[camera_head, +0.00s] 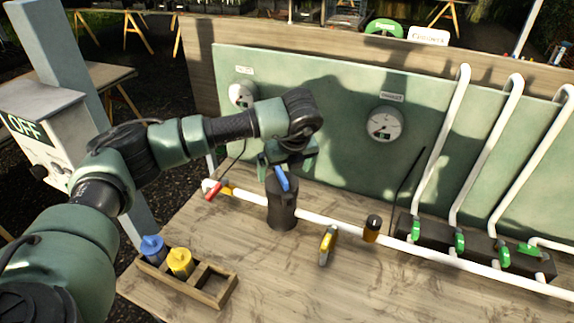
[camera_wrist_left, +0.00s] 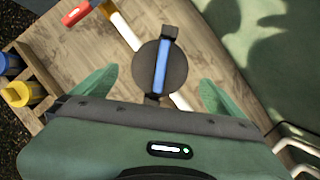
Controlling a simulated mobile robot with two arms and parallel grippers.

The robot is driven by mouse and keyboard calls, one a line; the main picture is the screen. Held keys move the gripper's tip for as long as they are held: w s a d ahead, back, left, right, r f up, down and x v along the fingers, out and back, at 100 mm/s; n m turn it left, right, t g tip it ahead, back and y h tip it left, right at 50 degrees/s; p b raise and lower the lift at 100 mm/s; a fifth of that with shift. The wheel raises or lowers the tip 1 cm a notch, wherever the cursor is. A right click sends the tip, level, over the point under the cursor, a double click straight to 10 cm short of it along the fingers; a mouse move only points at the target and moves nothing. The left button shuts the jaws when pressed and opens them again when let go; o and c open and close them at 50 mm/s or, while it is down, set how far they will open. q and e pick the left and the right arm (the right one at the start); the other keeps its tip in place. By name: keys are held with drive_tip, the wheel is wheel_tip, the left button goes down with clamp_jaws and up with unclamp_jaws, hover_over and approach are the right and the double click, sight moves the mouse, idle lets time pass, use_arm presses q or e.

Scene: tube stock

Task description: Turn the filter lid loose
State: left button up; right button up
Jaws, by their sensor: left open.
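The filter (camera_head: 283,208) is a dark upright cylinder on the white pipe at the back of the wooden bench. Its round dark lid (camera_wrist_left: 147,70) carries a blue bar (camera_head: 281,179), which also shows lengthwise in the left wrist view (camera_wrist_left: 162,65). My left gripper (camera_head: 284,168) is just above the lid, pointing down. In the left wrist view its green fingers (camera_wrist_left: 158,76) are spread apart, one on each side of the lid and bar. Nothing is held between them. My right gripper is not in view.
A wooden tray (camera_head: 212,299) with blue and yellow filter-like pieces stands at the front left. A red-handled valve (camera_head: 214,191), a yellow-handled valve (camera_head: 327,245) and several green-handled valves line the white pipe (camera_head: 343,231). A green panel (camera_head: 345,120) with gauges stands behind.

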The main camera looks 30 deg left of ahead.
sight(283, 176)
use_arm(q)
drive_tip(key=p+x, duration=0.2)
drive_tip(key=x, duration=0.3)
drive_tip(key=shift+w+a+f, duration=0.15)
drive_tip(key=shift+f, duration=0.55)
drive_tip(key=c, duration=1.3)
drive_tip(key=shift+o, duration=0.2)
drive_tip(key=shift+f+n+b, duration=0.15)
drive_tip(key=shift+n+b, duration=0.25)
drive_tip(key=shift+n, duration=0.2)
drive_tip(key=shift+n+g+b, duration=0.6)
drive_tip(key=shift+n+b, duration=0.05)
drive_tip(key=shift+n, duration=0.35)
drive_tip(key=shift+n+g+y+b, duration=0.3)
drive_tip(key=shift+n+y, duration=0.2)
drive_tip(key=shift+n, duration=0.4)
